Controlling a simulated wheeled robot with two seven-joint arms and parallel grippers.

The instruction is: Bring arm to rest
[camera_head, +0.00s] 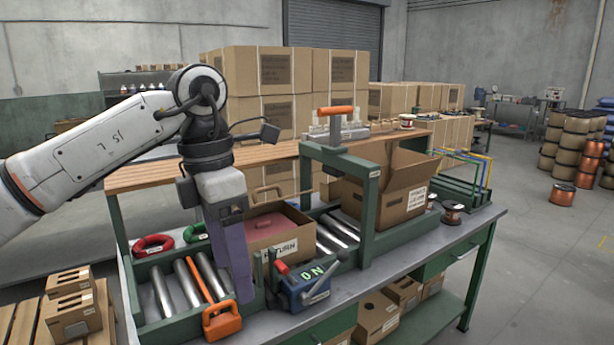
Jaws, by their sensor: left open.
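My left arm (100,150) comes in from the left and bends down at the wrist. My left gripper (240,290) points downward over the front part of the green workbench (370,276). Its purple-grey fingers line up one behind the other in this view, so the gap between them is hard to see. It is open, and nothing shows between the fingers. My right gripper is not in view.
An orange padlock-like tool (222,320) lies just left of the gripper, and a blue device with levers (302,287) stands just right. Red (153,244) and green rings lie behind. A green frame (368,200) and an open carton (392,195) stand farther right.

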